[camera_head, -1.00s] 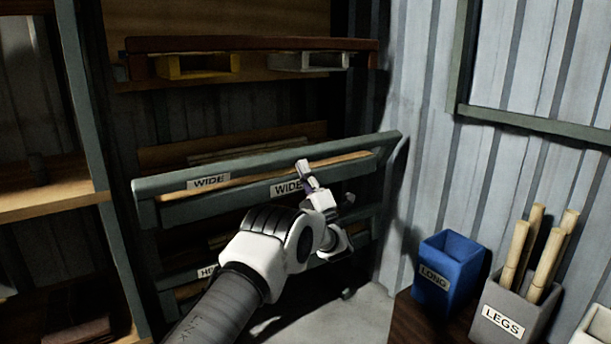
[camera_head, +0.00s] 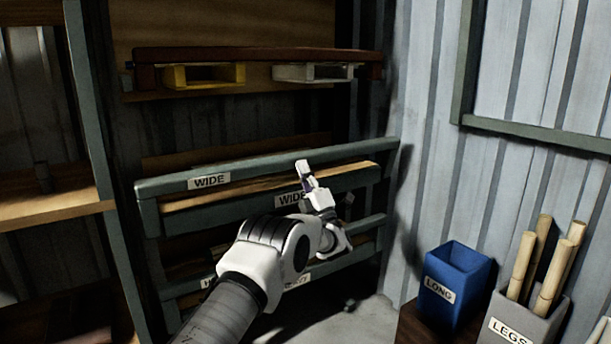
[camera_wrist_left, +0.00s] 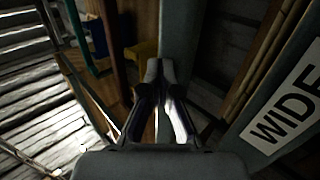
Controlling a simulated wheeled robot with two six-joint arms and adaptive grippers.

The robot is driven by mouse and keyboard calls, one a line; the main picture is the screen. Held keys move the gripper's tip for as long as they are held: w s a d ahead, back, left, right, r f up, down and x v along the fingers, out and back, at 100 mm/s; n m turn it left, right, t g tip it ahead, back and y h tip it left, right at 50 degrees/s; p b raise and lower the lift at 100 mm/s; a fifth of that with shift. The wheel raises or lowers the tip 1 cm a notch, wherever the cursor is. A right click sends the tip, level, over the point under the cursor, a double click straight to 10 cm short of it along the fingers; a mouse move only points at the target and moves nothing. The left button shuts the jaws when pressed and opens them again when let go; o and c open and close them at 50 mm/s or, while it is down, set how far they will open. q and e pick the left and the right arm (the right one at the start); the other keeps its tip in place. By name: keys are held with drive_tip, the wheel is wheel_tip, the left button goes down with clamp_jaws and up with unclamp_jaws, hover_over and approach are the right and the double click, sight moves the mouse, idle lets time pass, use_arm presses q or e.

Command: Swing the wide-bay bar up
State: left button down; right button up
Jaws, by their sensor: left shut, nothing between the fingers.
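The wide-bay bar (camera_head: 236,171) is a grey-green bar with a WIDE label, running across the front of the rack's wide bay. It stands a little above the bay's lower front rail (camera_head: 235,209), which has its own WIDE label. Pale rattan lies in the gap between them. My left gripper (camera_head: 303,168) is shut and empty, its fingertips against or close to the bar right of its middle; contact is unclear. The left wrist view shows the shut fingers (camera_wrist_left: 161,72) in front of a grey-green member. My right gripper is not in view.
Above is a dark red-brown bar (camera_head: 260,55) with yellow (camera_head: 200,84) and white (camera_head: 312,80) blocks under it. A blue LONG bin (camera_head: 455,284) and a grey LEGS bin (camera_head: 530,315) with canes stand at lower right. Wooden shelves (camera_head: 50,207) are at left.

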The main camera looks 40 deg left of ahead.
use_arm(q)
drive_tip(key=shift+x, duration=1.05)
drive_tip(key=shift+w+a+f+b, duration=0.1)
drive_tip(key=shift+a+f+b, duration=0.05)
drive_tip(key=shift+a+b, duration=0.2)
drive_tip(key=s+d+f, duration=0.2)
drive_tip(key=s+d, duration=0.2)
drive_tip(key=d, duration=0.5)
drive_tip(key=shift+d, duration=0.2)
drive_tip(key=shift+w, duration=0.1)
